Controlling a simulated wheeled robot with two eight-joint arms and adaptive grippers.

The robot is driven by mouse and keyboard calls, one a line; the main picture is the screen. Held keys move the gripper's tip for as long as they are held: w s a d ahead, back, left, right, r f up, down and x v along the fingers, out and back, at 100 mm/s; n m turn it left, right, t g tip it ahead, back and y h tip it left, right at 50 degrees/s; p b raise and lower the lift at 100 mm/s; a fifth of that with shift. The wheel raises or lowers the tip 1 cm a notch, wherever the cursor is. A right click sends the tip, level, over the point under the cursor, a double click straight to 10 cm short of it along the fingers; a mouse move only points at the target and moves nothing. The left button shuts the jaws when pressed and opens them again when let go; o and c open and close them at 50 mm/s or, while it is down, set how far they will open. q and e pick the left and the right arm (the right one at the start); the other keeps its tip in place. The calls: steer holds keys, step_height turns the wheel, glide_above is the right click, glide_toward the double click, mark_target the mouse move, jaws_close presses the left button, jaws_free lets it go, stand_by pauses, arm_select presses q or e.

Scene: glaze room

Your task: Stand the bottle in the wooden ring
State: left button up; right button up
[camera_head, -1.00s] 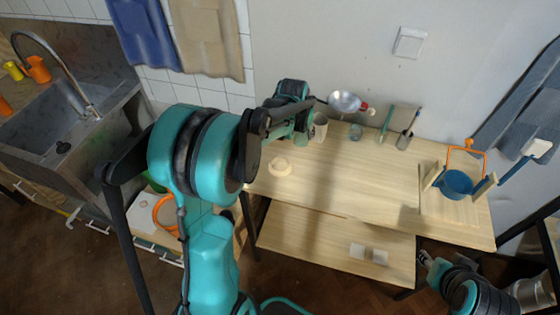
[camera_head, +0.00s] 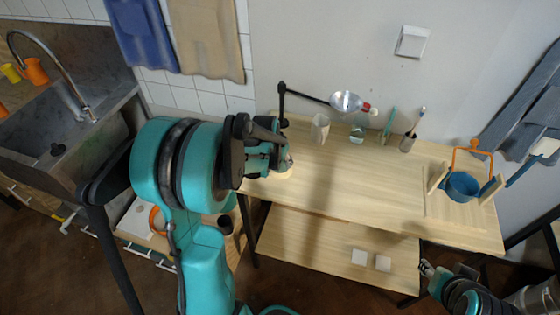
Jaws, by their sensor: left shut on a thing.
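My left gripper (camera_head: 283,159) is at the left end of the wooden table, directly over the pale wooden ring (camera_head: 285,174). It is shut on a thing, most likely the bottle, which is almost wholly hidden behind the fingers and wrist. I cannot tell whether the held bottle is inside the ring, touching it or just above it. Only a small part of the ring shows, under the gripper. My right gripper (camera_head: 428,269) is at the lower right, below the table's front edge; its fingers are too small to judge.
Behind on the table (camera_head: 345,180) stand a pale cup (camera_head: 320,128), a clear glass vessel (camera_head: 357,132), a dark cup with brushes (camera_head: 408,142) and a lamp (camera_head: 345,101). A blue pot (camera_head: 462,186) stands at the right. Two white blocks (camera_head: 359,257) lie on the lower shelf. The table's middle is clear.

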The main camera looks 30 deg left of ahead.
arm_select(q)
steer(key=shift+f, duration=0.2)
steer(key=o, duration=1.2)
steer(key=p+v, duration=0.4)
steer(key=v, duration=0.7)
steer(key=s+d+r+t, duration=0.1)
steer(key=s+d, duration=0.3)
steer(key=d, duration=0.1)
steer(key=s+d+r, duration=0.2)
steer(key=s+d, duration=0.3)
steer(key=s+d+r+m+t, duration=0.1)
steer(key=s+d+r, duration=0.1)
steer(key=s+d, duration=0.3)
steer(key=shift+s+r+t, duration=0.2)
steer(key=shift+r+t, duration=0.05)
steer(key=shift+t, duration=0.05)
